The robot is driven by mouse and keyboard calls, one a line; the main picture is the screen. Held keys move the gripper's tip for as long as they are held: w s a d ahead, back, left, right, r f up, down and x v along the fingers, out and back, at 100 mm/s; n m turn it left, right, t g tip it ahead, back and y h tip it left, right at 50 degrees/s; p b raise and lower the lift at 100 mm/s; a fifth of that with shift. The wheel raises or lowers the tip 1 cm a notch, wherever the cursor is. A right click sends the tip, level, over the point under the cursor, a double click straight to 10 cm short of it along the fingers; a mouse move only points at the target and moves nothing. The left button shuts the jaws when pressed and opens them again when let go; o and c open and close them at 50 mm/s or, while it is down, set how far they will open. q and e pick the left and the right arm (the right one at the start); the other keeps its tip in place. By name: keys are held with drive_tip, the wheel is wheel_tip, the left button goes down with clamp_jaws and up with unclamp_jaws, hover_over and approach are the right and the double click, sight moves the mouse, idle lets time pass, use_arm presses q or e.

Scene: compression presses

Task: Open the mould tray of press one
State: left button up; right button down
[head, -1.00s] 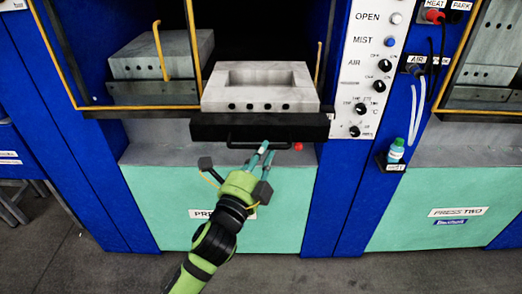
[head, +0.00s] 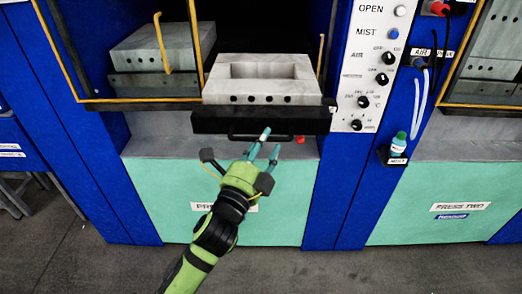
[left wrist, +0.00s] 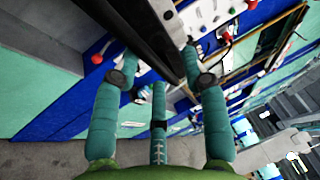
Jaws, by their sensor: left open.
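The mould tray of press one is a black slab (head: 262,122) with a thin black bar handle (head: 237,137) low on its front. A grey mould block (head: 215,93) sits on it. My left gripper (head: 269,142) is open just in front of the handle, its fingers pointing up at it. One finger overlaps the handle's right part in the head view; I cannot tell whether it touches. In the left wrist view the open fingers (left wrist: 160,56) lie either side of a dark bar-like part (left wrist: 140,35), with nothing clearly gripped. My right gripper is out of view.
A red button (head: 299,139) is just right of the handle. A control panel (head: 373,70) with knobs stands to the right, above a small bottle (head: 398,147) in a holder. A yellow-edged guard frame (head: 130,100) borders the opening. The floor in front is clear.

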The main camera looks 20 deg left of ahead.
use_arm(q)
drive_tip(key=v, duration=1.2)
wheel_tip(320, 180, down, 22)
drive_tip(key=w+n+g, duration=0.2)
drive_tip(key=n+g, duration=0.2)
drive_tip(key=g, duration=0.1)
drive_tip(key=s+a+f+n+g+y, duration=0.1)
drive_tip(key=s+f+n+g, duration=0.15)
drive_tip(key=f, duration=0.65)
drive_tip(key=s+a+f+n+g, duration=0.15)
drive_tip(key=s+f, duration=0.25)
drive_tip(key=f, duration=0.5)
drive_tip(key=s+a+f+n+g+y, duration=0.1)
drive_tip(key=s+f+n+g, duration=0.4)
drive_tip(key=s+f, duration=0.85)
drive_tip(key=s+a+f+n+g, duration=0.1)
drive_tip(key=s+f, duration=0.3)
drive_tip(key=s, duration=0.4)
drive_tip(key=s+a+f+n+g, duration=0.1)
drive_tip(key=s+f+n+g, duration=0.2)
drive_tip(key=s, duration=0.5)
drive_tip(key=shift+s+a+f+n+g, duration=0.35)
drive_tip(key=shift+f+n+g, duration=0.05)
drive_tip(key=shift+f+g, duration=0.1)
